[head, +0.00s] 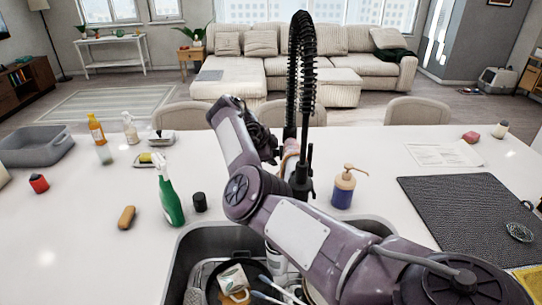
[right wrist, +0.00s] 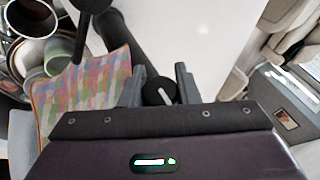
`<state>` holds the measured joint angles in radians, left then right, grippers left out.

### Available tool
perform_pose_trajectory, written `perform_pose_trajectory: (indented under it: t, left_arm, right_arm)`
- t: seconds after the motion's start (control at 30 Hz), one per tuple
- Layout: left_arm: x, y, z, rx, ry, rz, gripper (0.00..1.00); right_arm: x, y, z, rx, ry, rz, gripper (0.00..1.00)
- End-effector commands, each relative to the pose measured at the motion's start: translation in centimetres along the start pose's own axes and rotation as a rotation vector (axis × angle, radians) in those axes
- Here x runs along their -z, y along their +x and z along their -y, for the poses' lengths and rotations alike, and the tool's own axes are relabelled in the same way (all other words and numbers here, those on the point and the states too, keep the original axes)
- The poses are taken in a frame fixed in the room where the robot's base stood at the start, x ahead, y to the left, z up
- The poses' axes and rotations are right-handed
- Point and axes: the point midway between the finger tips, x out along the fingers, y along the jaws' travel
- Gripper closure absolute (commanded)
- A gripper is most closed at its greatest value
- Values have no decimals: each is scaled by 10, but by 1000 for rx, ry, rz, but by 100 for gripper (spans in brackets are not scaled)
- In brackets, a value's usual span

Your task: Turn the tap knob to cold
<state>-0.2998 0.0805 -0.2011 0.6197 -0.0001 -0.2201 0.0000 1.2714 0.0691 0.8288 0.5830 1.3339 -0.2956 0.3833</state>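The black tap (head: 306,165), with its coiled spring neck, stands behind the sink in the head view. My right arm crosses the sink, and my right gripper (head: 272,146) is at the tap's left side. In the right wrist view, a round black knob (right wrist: 160,92) with a white line lies between the two fingers of my right gripper (right wrist: 159,84). The fingers are apart, one on each side of the knob. I cannot tell whether they press on it. In the head view the knob is hidden by my arm and gripper. My left gripper is not in view.
The sink (head: 184,262) holds dishes and a mug (head: 234,281). A green spray bottle (head: 169,198) and black jar (head: 200,203) stand left of my arm. A soap dispenser (head: 343,188) stands right of the tap. A dark mat (head: 460,215) lies farther right.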

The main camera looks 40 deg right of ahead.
Motion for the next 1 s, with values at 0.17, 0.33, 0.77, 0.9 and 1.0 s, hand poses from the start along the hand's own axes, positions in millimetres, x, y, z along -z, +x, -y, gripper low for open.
perform_pose_trajectory:
  t: [0.17,0.33,0.77,0.9,1.0]
  left_arm:
    - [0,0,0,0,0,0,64]
    - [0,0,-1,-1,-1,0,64]
    - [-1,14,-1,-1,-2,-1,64]
    - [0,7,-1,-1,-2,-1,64]
    - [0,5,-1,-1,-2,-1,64]
  right_arm:
    - [1,1,-1,-2,1,-2,50]
    - [0,1,-1,-1,0,-1,50]
    - [-1,-46,0,2,3,4,50]
    - [1,-68,2,0,4,4,50]
    - [1,-74,1,-2,3,2,50]
